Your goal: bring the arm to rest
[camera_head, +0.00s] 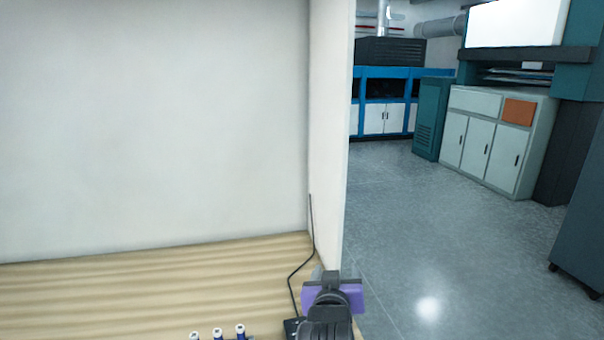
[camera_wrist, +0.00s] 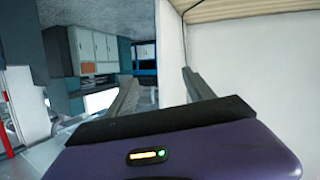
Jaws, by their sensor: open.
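My gripper (camera_wrist: 158,88) is open, with nothing between its two grey fingers in the wrist view, which is turned upside down. In the head view my gripper (camera_head: 318,272) is mostly hidden behind my dark wrist and its purple housing, at the bottom right of the wooden table (camera_head: 150,285). It is near the end of the white partition wall (camera_head: 328,130). I cannot tell how high it is above the table.
Several small blue-and-white pieces (camera_head: 240,331) show at the bottom edge, left of my arm. A black device (camera_head: 292,326) with a cable (camera_head: 302,265) is close beside my arm. Grey floor (camera_head: 420,240) is open to the right, with cabinets (camera_head: 495,145) beyond.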

